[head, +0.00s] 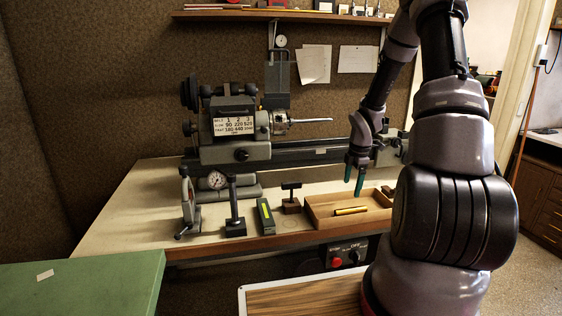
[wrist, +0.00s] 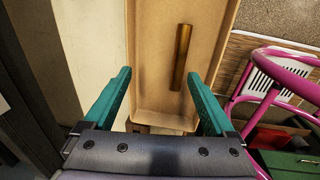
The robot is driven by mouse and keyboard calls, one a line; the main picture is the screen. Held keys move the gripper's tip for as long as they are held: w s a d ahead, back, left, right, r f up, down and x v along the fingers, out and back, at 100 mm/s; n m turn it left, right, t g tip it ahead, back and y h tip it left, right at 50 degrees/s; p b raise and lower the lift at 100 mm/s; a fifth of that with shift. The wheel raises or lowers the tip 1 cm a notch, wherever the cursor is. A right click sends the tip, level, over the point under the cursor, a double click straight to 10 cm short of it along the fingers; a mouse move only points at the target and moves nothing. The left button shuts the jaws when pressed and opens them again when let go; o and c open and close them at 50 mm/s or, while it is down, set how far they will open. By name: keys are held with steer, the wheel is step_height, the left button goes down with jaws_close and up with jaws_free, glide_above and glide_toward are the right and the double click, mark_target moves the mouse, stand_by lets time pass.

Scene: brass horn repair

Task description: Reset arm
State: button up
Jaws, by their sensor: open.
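My gripper (head: 355,175) has teal fingers and hangs above the wooden tray on the lathe bench. In the wrist view my gripper (wrist: 165,98) is open, with nothing between its fingers. A brass tube (head: 350,211) lies in the wooden tray (head: 318,206). In the wrist view the brass tube (wrist: 182,55) lies lengthwise ahead of the fingertips, apart from them, inside the tray (wrist: 142,60). My arm covers part of the right side of the bench in the head view.
A lathe (head: 235,130) stands at the back of the bench (head: 140,215). A dial indicator stand (head: 188,205), a black stand (head: 235,210) and a level (head: 266,217) are left of the tray. A green surface (head: 85,285) is front left. A pink frame (wrist: 265,75) shows beside the tray.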

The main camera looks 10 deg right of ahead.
steer(key=s+a+r+m+t, duration=0.1)
steer(key=s+a+r+m, duration=0.15)
steer(key=r, duration=0.45)
steer(key=s+a+r+m+h, duration=0.15)
steer(key=r+m, duration=0.25)
steer(key=r, duration=0.4)
steer(key=s+a+r+m+t, duration=0.1)
steer(key=s+a+r+m, duration=0.2)
steer(key=r, duration=0.4)
steer(key=s+a+r+m+t+y, duration=0.1)
steer(key=s+a+r+m, duration=0.3)
steer(key=s, duration=0.5)
steer(key=s+a+r+m+t+y, duration=0.2)
steer(key=s+a+r+m, duration=0.2)
steer(key=s+r+m, duration=0.4)
steer(key=shift+s+a+r+m+t, duration=0.3)
steer(key=shift+s+a+r+m, duration=0.15)
steer(key=shift+r, duration=0.5)
steer(key=shift+y, duration=0.25)
